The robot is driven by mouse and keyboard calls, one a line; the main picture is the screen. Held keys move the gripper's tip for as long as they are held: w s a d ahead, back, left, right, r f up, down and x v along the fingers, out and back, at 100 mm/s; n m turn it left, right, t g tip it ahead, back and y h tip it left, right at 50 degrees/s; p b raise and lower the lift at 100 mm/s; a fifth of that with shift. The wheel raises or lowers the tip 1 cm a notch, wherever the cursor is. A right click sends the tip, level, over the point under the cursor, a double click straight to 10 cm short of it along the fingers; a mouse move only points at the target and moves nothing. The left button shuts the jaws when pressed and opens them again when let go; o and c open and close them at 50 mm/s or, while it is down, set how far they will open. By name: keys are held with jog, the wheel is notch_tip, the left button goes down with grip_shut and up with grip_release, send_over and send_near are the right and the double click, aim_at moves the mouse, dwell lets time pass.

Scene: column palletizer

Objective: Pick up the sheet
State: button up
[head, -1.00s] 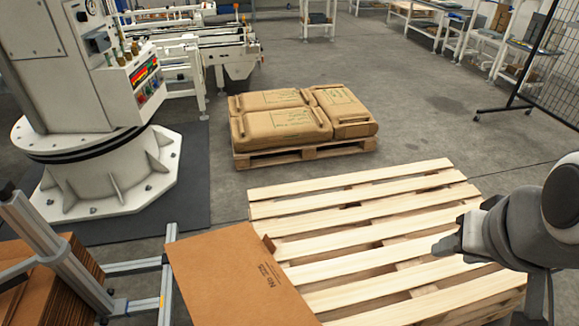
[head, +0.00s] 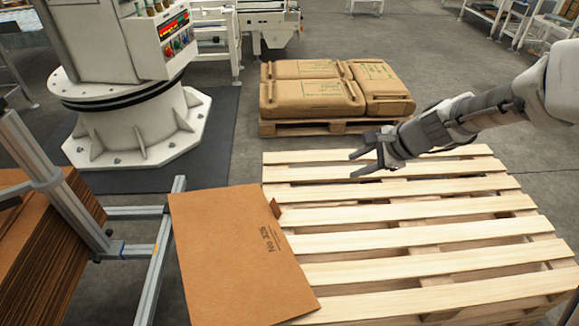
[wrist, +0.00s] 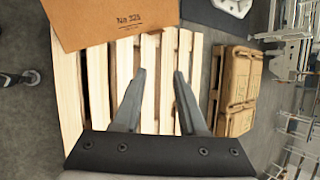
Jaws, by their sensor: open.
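The sheet (head: 235,255) is a flat brown cardboard piece with printed text and a small raised tab at its right edge. It lies over the left part of an empty wooden pallet (head: 420,240), its left side reaching past the pallet. In the wrist view the sheet (wrist: 105,22) shows at the top left, beyond the fingers. My gripper (head: 362,163) is open and empty above the far part of the pallet, to the right of the sheet and apart from it. Its two fingers (wrist: 157,75) point toward the slats in the wrist view.
A stack of brown sheets (head: 45,250) stands in a metal frame (head: 155,265) at the left. A pallet of brown sacks (head: 335,90) lies behind the empty pallet. A white machine base (head: 140,125) stands at the back left.

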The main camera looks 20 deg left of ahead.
jog(key=w+a+f+m+y+b, duration=0.1)
jog(key=w+a+f+m+b, duration=0.2)
jog(key=f, duration=0.5)
jog(key=w+a+f+m+y+b, duration=0.1)
jog(key=w+a+f+m, duration=0.1)
jog(key=a+f+m, duration=0.35)
jog(key=m+y+b, duration=0.1)
jog(key=m+b, duration=0.6)
jog(key=m, duration=0.1)
send_near(283, 219)
jog(key=a, duration=0.1)
jog(key=a+r, duration=0.1)
jog(key=a, duration=0.1)
jog(key=shift+w+a+r, duration=0.2)
jog(key=shift+a+r, duration=0.05)
jog(key=shift+r, duration=0.05)
jog(key=shift+w+a+f+b, duration=0.1)
jog(key=shift+a+f+b, duration=0.15)
jog(key=shift+a+b, duration=0.1)
jog(key=b+x, duration=0.1)
jog(key=x, duration=0.1)
jog(key=b+x, duration=0.1)
jog(key=x, duration=0.1)
jog(key=shift+w+d+f, duration=0.1)
jog(key=shift+d+f, duration=0.1)
jog(key=shift+d, duration=0.05)
jog(key=shift+w+a+f+b, duration=0.25)
jog(key=shift+a+b, duration=0.1)
jog(key=shift+a, duration=0.2)
jog(key=shift+s, duration=0.1)
